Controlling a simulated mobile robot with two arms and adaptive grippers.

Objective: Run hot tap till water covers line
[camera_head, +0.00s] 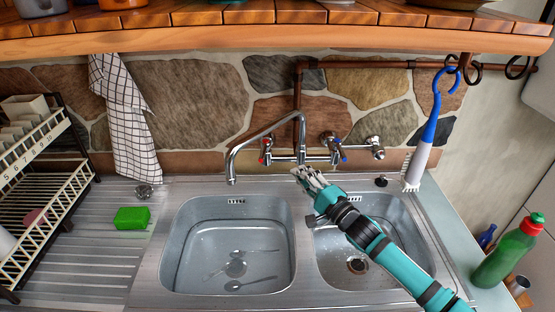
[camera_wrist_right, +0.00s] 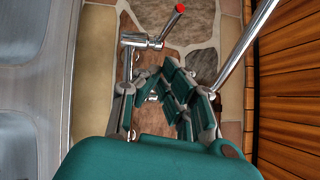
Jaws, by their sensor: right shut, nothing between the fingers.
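The chrome tap has a red-marked hot handle (camera_head: 266,150) on its left and a blue-marked cold handle (camera_head: 342,155) on its right. Its curved spout (camera_head: 232,165) hangs over the back of the left basin (camera_head: 185,235). No stream shows below the spout. My right gripper (camera_head: 305,175) is shut and empty, just in front of the tap body. In the right wrist view its fingers (camera_wrist_right: 165,95) lie below the red-tipped hot handle (camera_wrist_right: 178,12), apart from it. My left gripper is out of view.
The right basin (camera_head: 395,215) lies under my right arm. A green sponge (camera_head: 132,218) sits on the drainboard beside a dish rack (camera_head: 60,200). A brush (camera_head: 420,160) hangs right of the tap. A wooden shelf (camera_head: 220,45) overhangs the back. A green bottle (camera_head: 505,255) stands at right.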

